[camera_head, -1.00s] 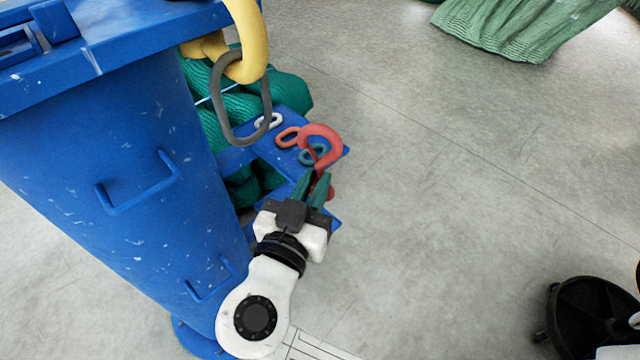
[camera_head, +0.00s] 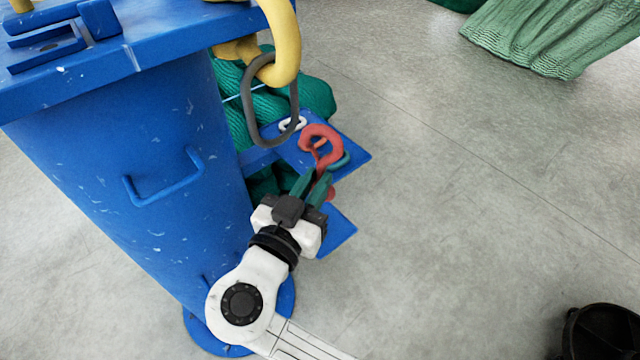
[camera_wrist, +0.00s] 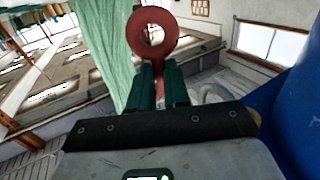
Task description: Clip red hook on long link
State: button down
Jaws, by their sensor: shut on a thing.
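The red hook (camera_head: 309,137) is held in my gripper (camera_head: 316,184), which is shut on its lower end; its curved part points up. In the wrist view my gripper (camera_wrist: 160,82) shows with the round red end of the hook (camera_wrist: 152,32) beyond the fingertips. The long link (camera_head: 252,110) is a dark grey oval hanging from a large yellow hook (camera_head: 283,60). The red hook is to the right of the link's lower end, and a gap shows between them in the head view. How far apart they are in depth I cannot tell.
A blue post (camera_head: 120,150) with a handle (camera_head: 165,180) stands to the left. Green net (camera_head: 235,105) is bundled behind the link.

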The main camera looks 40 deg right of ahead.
jog(key=w, duration=0.1)
jog(key=w+a+b, duration=0.1)
jog(key=w, duration=0.1)
jog(key=w+a, duration=0.1)
jog(key=shift+w, duration=0.15)
dwell(0.9)
jog(key=shift+f, duration=0.2)
dwell(0.4)
jog(key=shift+a+r+b, duration=0.15)
jog(key=shift+r+b, duration=0.15)
jog(key=shift+r, duration=0.35)
dwell(0.5)
jog(key=shift+w+a+f+b, duration=0.15)
jog(key=shift+w+b, duration=0.2)
jog(key=shift+b, duration=0.05)
jog(key=shift+w+a+f+b, duration=0.1)
jog(key=shift+w+a+b, duration=0.05)
jog(key=shift+w+b, duration=0.2)
dwell(0.5)
jog(key=shift+w+a+f+b, duration=0.15)
jog(key=shift+w+f+b, duration=0.1)
jog(key=shift+f+b, duration=0.7)
jog(key=shift+w+a+f+b, duration=0.1)
jog(key=shift+w+f+b, duration=0.1)
jog(key=shift+f+b, duration=0.75)
dwell(1.6)
